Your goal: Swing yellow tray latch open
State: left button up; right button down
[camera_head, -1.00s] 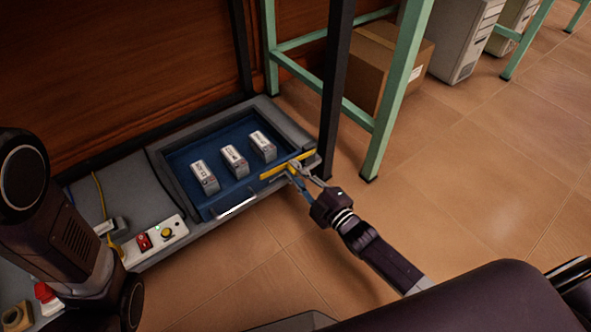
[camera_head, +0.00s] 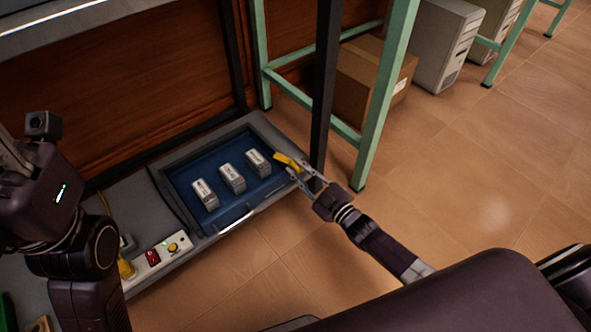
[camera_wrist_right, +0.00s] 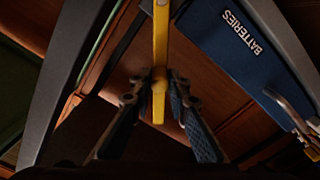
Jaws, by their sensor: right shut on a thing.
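The yellow latch (camera_head: 285,160) is a short flat bar at the right end of the blue tray (camera_head: 206,221). It slants up and left, its far end over the tray's right corner. My right gripper (camera_head: 301,172) is shut on the latch at its near end. In the right wrist view the yellow bar (camera_wrist_right: 160,45) stands upright between the fingertips (camera_wrist_right: 159,85). The tray front (camera_wrist_right: 225,35) there reads "BATTERIES" beside the bar. My left arm is at the left of the head view, and its gripper fingers do not show.
Several white battery packs (camera_head: 232,178) stand in the tray. A metal handle (camera_head: 238,220) is on its front. A dark post (camera_head: 325,90) and a green table leg (camera_head: 378,110) stand close to my right gripper. A switch box (camera_head: 160,257) sits left.

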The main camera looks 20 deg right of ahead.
jog(key=shift+w+d+r, duration=0.1)
jog(key=shift+w+d, duration=0.1)
jog(key=shift+d, duration=0.3)
jog(key=c, duration=1.8)
grip_release()
jog(key=shift+a, duration=0.1)
jog(key=shift+s, duration=0.1)
jog(key=shift+s, duration=0.3)
jog(key=v, duration=1.1)
jog(key=shift+s, duration=0.15)
jog(key=shift+r, duration=0.1)
